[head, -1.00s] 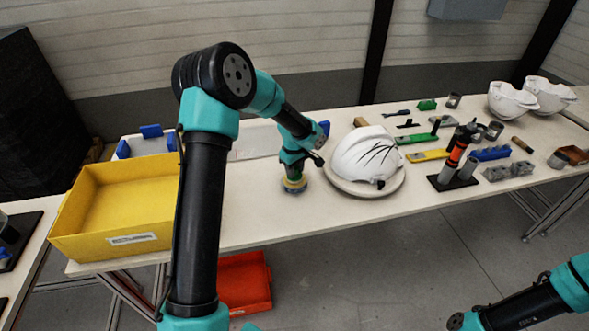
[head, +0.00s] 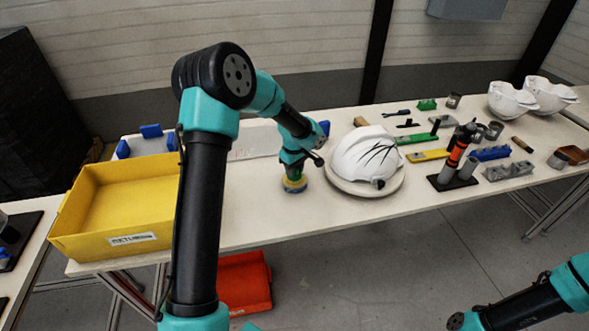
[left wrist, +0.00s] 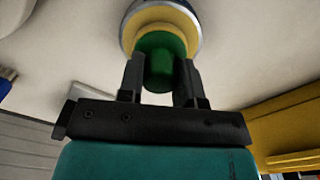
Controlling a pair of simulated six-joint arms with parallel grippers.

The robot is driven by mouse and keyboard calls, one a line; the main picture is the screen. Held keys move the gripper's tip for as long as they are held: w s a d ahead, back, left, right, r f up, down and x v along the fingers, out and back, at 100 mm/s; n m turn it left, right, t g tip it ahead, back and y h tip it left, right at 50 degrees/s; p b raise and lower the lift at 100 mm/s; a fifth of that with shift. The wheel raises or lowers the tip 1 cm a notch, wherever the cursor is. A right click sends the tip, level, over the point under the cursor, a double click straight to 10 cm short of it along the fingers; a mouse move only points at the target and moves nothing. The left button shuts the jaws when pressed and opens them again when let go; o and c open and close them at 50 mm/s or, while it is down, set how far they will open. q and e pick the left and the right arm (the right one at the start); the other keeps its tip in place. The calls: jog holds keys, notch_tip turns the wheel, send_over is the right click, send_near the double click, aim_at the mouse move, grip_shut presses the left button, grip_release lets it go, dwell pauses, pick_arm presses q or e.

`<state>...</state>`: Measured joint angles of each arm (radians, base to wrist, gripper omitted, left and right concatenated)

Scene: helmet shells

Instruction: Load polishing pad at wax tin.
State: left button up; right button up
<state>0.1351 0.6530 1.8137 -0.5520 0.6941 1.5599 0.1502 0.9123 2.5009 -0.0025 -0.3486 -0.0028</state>
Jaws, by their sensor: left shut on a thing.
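My left gripper (head: 293,172) is shut on the green handle of the polishing pad (head: 294,182), near the front of the table, left of the white helmet. In the left wrist view, the jaws (left wrist: 161,75) close on both sides of the green grip, and the pad's yellow disc (left wrist: 128,36) is beyond it. A round grey-blue rim, which looks like the wax tin (left wrist: 196,12), shows around the yellow disc. In the head view the tin (head: 293,190) is a thin band under the pad. I cannot tell whether pad and tin touch.
The white helmet (head: 362,157) on its round stand is close on the right. A yellow bin (head: 105,247) stands to the left, with blue blocks (head: 151,131) behind it. Tools and small parts crowd the table's right side. Bare tabletop (head: 245,205) lies left of the pad.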

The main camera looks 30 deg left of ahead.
pick_arm(q)
jog(key=shift+r, duration=3.5)
jog(key=d+m, duration=0.5)
jog(key=m, duration=0.1)
jog(key=s+d+m, duration=0.1)
jog(key=d+m, duration=0.5)
jog(key=s+d+m, duration=0.1)
jog(key=d+m, duration=0.5)
jog(key=shift+r, duration=0.15)
